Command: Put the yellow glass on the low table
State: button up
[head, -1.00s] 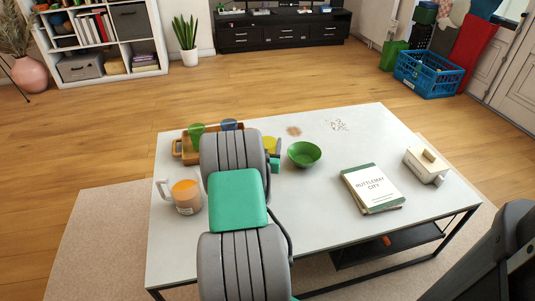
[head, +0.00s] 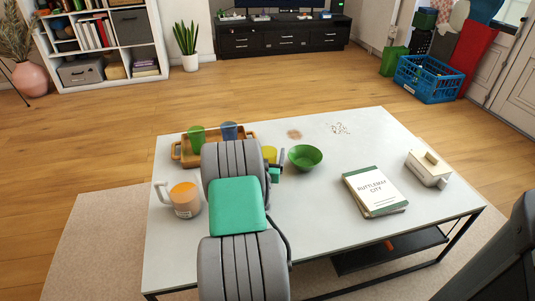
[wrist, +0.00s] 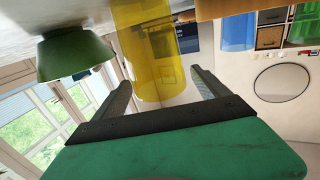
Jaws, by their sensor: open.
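The yellow glass (head: 269,154) stands on the low table (head: 310,225), partly hidden behind my arm in the head view. It is just right of the wooden tray and left of the green bowl. In the wrist view, which is upside down, the yellow glass (wrist: 150,50) shows at the top centre, upright on the tabletop. My gripper (wrist: 160,82) is open, with its fingers apart on either side of the glass's lower picture edge. In the head view my gripper (head: 277,171) is at the near side of the glass, mostly hidden by my arm.
The wooden tray (head: 179,151) holds a green glass (head: 197,137) and a blue glass (head: 229,131). The green bowl (head: 305,157) is close on the right. An orange-filled mug (head: 185,199), a book (head: 374,190) and a butter dish (head: 429,168) also stand on the table. The front middle is clear.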

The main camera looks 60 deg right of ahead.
jog(key=shift+r, duration=0.1)
jog(key=shift+a, duration=0.15)
jog(key=b+v, duration=0.1)
jog(key=v, duration=1)
jog(key=shift+s+a, duration=0.2)
jog(key=shift+a, duration=0.1)
